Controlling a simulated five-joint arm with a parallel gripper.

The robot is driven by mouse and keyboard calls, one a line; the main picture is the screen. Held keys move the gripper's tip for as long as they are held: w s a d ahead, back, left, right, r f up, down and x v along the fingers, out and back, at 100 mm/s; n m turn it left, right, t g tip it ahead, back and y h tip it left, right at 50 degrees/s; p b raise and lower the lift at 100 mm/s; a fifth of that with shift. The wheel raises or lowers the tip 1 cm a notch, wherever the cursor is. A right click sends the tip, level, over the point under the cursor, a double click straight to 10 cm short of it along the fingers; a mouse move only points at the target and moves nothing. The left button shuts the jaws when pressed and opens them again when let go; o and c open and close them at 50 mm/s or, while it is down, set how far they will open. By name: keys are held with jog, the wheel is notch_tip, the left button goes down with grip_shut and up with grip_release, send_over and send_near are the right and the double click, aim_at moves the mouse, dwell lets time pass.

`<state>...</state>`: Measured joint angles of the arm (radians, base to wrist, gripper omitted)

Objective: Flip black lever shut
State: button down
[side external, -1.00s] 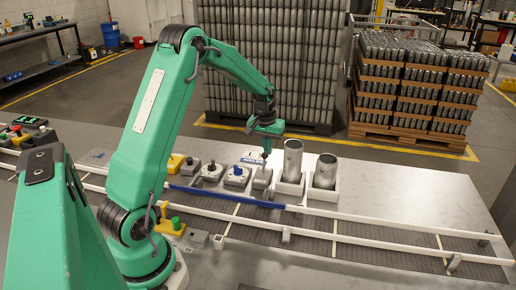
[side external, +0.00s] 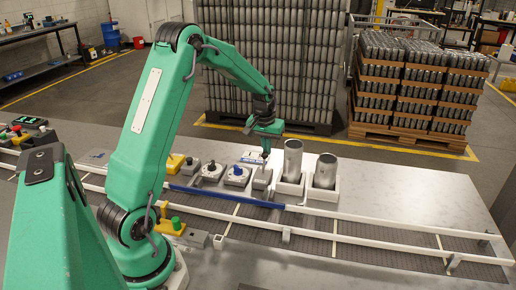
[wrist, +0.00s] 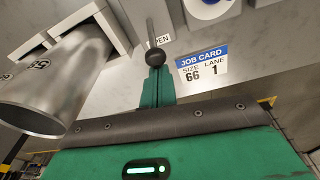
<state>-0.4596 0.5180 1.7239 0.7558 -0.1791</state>
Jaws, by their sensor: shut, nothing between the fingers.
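The black lever (wrist: 150,30), a dark rod with a round ball knob, shows at the top middle of the wrist view. Part of an "OPEN" label shows beside the knob. Its grey box (side external: 262,180) stands on the bench in the side view, left of the two cans; the lever itself is too small there to make out clearly. My gripper (wrist: 157,72) is shut and empty, with its green fingertips right at the knob. I cannot tell whether they touch it. In the side view my gripper (side external: 265,155) is just above the grey box.
A silver can (wrist: 60,85) in a white holder is close at left in the wrist view. A job card (wrist: 202,67) reads size 66, lane 1. A blue knob box (side external: 237,175) stands left of the lever box. White conveyor rails (side external: 340,216) run in front.

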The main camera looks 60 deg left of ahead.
aim_at(264, 170)
jog(key=shift+s+d+r, duration=0.1)
jog(key=shift+s+d, duration=0.05)
jog(key=shift+s+d+r, duration=0.4)
jog(key=shift+s+d, duration=0.4)
jog(key=shift+s+d+r, duration=0.1)
jog(key=shift+s+d, duration=0.55)
jog(key=shift+r, duration=0.15)
jog(key=shift+r, duration=0.65)
jog(key=shift+w+a, duration=0.1)
jog(key=shift+w, duration=0.05)
